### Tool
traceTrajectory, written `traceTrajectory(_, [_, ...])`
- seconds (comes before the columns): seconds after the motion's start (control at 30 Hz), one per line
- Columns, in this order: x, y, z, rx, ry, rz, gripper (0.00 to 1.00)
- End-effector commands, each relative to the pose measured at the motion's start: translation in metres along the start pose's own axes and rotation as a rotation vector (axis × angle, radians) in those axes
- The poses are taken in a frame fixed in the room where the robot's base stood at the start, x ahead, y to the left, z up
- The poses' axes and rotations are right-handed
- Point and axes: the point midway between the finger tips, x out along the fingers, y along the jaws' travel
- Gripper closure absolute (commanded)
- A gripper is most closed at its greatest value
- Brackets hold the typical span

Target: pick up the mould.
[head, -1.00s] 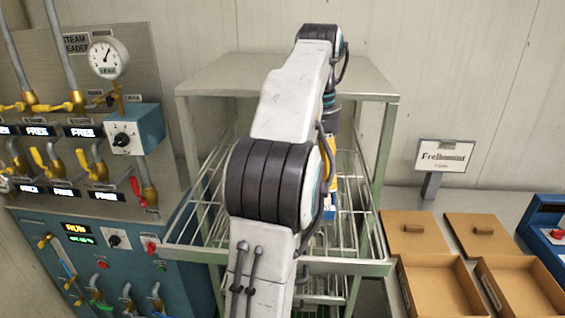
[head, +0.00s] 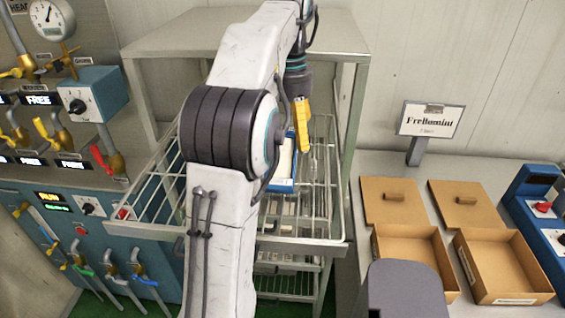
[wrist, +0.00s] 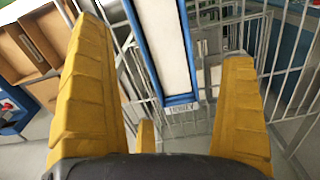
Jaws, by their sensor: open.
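The mould (head: 283,168) is a blue-framed tray with a white filling, lying in the wire rack (head: 230,238). My arm hides part of it in the head view. In the wrist view, the mould (wrist: 165,50) runs away from me between the fingers, with a small label on its near blue end. My gripper (head: 303,148) has yellow fingers pointing down beside and above the mould. The fingers are spread, with nothing between them in their grasp, and they look apart from the mould. The exact gap is unclear.
The rack's bars and posts surround the mould, under a grey top (head: 170,42). A valve panel (head: 60,215) stands left. Right, a counter holds open cardboard boxes (head: 502,268), lids (head: 392,199), a sign (head: 430,120) and a blue device (head: 535,215).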

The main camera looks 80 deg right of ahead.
Motion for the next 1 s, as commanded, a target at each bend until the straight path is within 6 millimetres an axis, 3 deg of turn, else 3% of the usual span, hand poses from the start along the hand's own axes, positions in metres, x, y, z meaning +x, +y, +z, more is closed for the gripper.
traceTrajectory(0.37, [0.017, 0.0, 0.0, 0.0, 0.0, 0.0, 0.0])
traceTrajectory(0.8, [0.06, 0.003, -0.002, 0.0, -0.001, 0.0, 0.0])
traceTrajectory(1.0, [0.066, 0.003, -0.002, 0.0, 0.001, 0.0, 0.0])
